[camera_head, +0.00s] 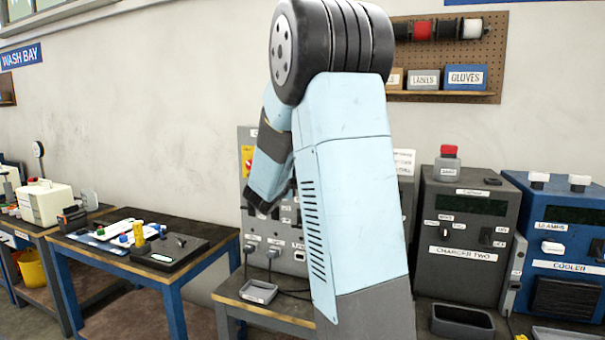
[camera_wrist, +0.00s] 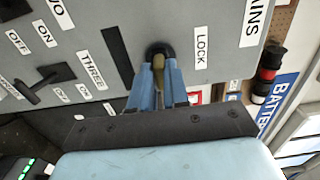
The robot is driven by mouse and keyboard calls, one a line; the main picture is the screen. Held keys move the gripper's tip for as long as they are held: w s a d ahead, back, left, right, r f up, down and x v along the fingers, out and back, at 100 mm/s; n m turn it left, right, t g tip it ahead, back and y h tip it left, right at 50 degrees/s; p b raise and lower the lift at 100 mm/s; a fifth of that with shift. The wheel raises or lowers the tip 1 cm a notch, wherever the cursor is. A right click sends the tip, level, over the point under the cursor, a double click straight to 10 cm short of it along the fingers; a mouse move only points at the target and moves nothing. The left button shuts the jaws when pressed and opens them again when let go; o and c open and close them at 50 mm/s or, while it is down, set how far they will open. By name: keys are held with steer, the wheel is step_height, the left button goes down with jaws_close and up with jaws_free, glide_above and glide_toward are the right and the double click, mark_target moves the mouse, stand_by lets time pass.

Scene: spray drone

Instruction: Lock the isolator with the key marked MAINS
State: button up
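The isolator panel (camera_wrist: 215,75) is grey and fills the upper part of the wrist view. A round black lock (camera_wrist: 160,48) sits on it beside the LOCK label (camera_wrist: 201,46) and near a partly cut-off label ending in AINS (camera_wrist: 256,22). A brass-coloured key (camera_wrist: 158,66) points into the lock; how far in it sits is hidden. My gripper (camera_wrist: 159,75) has its blue fingers closed on the key from both sides. Any mark on the key is not readable. In the head view the panel (camera_head: 246,150) is largely behind my arm.
A black switch handle (camera_wrist: 45,82) with ON and OFF labels stands left of the lock. In the head view, a small grey tray (camera_head: 258,292) and cables lie below the panel. The charger (camera_head: 463,250) and blue cooler (camera_head: 560,240) stand to the right.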

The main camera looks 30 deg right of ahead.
jaws_close()
steer(key=shift+f, duration=0.1)
steer(key=n, duration=0.9)
steer(key=shift+a+f, duration=0.1)
steer(key=shift+n, duration=0.6)
steer(key=o, duration=0.6)
jaws_free()
